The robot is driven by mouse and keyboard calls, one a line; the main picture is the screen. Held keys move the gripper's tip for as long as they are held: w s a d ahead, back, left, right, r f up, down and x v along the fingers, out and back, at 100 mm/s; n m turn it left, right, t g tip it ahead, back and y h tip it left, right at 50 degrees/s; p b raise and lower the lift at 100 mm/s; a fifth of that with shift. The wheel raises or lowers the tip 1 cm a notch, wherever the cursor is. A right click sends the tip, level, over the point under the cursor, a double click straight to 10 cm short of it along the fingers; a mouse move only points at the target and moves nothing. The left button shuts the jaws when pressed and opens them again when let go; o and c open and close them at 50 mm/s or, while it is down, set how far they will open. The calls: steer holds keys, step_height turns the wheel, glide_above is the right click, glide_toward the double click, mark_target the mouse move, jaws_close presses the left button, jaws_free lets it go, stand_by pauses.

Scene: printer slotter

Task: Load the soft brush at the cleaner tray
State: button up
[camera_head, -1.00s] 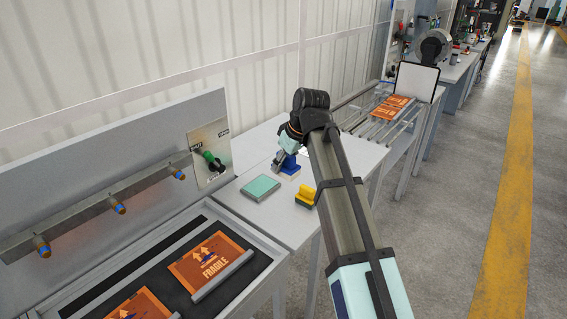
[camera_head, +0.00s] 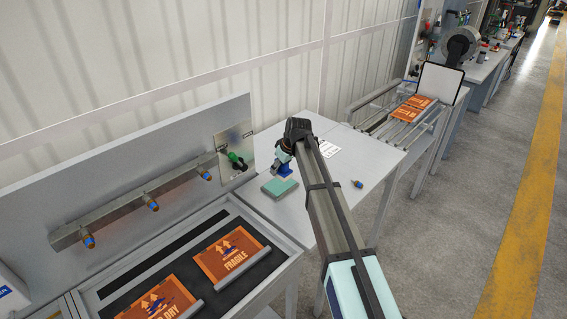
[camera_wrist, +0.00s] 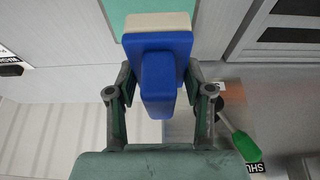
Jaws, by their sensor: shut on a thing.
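The blue brush (camera_head: 284,170) with a cream pad is in my gripper (camera_head: 283,162), above the table and close to the far side of the teal tray (camera_head: 279,188). In the wrist view, my gripper (camera_wrist: 160,100) is shut on the blue handle of the brush (camera_wrist: 157,45), one finger on each side. The cream pad (camera_wrist: 157,22) is at the end away from my gripper. A strip of the teal tray (camera_wrist: 114,14) shows behind the pad. I cannot tell whether the brush touches the tray.
A white label (camera_head: 325,149) lies at the back. On the left, a bar with several nozzles (camera_head: 130,203) stands behind orange FRAGILE boxes (camera_head: 229,255).

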mark_target(276, 182)
steer(key=shift+w+a, duration=0.25)
steer(key=shift+w, duration=0.35)
steer(key=shift+w+a, duration=0.2)
steer(key=shift+w, duration=0.35)
steer(key=shift+f+b, duration=1.1)
steer(key=shift+f, duration=1.85)
steer(key=shift+f+b, duration=0.35)
steer(key=shift+f, duration=0.2)
steer(key=shift+r+p, duration=1.25)
steer(key=shift+r, duration=2.3)
